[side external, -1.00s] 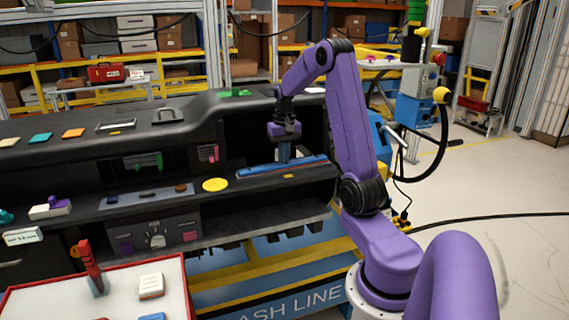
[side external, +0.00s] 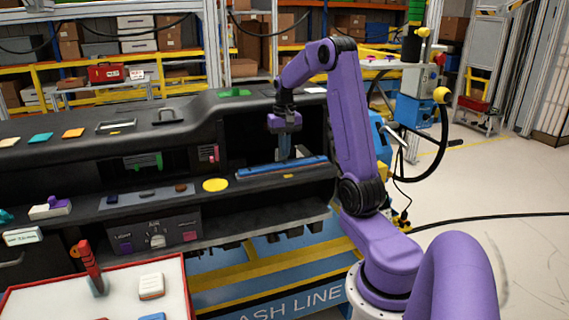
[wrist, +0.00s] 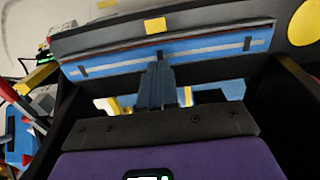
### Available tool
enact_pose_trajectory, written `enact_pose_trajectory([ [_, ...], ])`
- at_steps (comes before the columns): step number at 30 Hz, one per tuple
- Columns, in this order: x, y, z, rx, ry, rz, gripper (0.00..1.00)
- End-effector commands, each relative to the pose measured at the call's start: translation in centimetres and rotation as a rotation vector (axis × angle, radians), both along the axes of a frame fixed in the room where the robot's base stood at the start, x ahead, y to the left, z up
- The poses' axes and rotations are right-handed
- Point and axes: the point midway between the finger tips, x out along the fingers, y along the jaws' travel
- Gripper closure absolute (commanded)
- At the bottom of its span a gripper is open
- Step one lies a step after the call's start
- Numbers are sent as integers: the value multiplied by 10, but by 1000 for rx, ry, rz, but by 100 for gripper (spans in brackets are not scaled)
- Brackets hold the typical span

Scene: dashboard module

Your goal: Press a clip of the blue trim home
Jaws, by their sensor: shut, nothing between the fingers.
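The blue trim (side external: 300,166) is a long strip lying along the dashboard ledge below the dark recess. In the wrist view the blue trim (wrist: 205,50) runs across the upper part, with a dark mark near each end and another near its middle. My gripper (side external: 284,157) is shut and empty, pointing down at the middle of the trim. In the wrist view the closed fingertips (wrist: 157,66) overlap the trim's near edge beside the middle mark. I cannot tell whether they touch it. The clips' seating is too small to judge.
A yellow disc (side external: 215,185) sits on the ledge left of the trim, and a small yellow tag (wrist: 155,25) lies just beyond it. The dashboard (side external: 60,160) carries other small parts. A red-rimmed tray (side external: 120,300) stands front left. The recess walls flank my gripper.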

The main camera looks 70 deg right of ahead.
Motion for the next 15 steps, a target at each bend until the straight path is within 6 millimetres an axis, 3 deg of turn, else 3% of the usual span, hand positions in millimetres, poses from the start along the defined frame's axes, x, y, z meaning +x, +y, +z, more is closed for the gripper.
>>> enact_pose_trajectory([
  [15, 1, 0, 45, -3, -3, 0, 100],
])
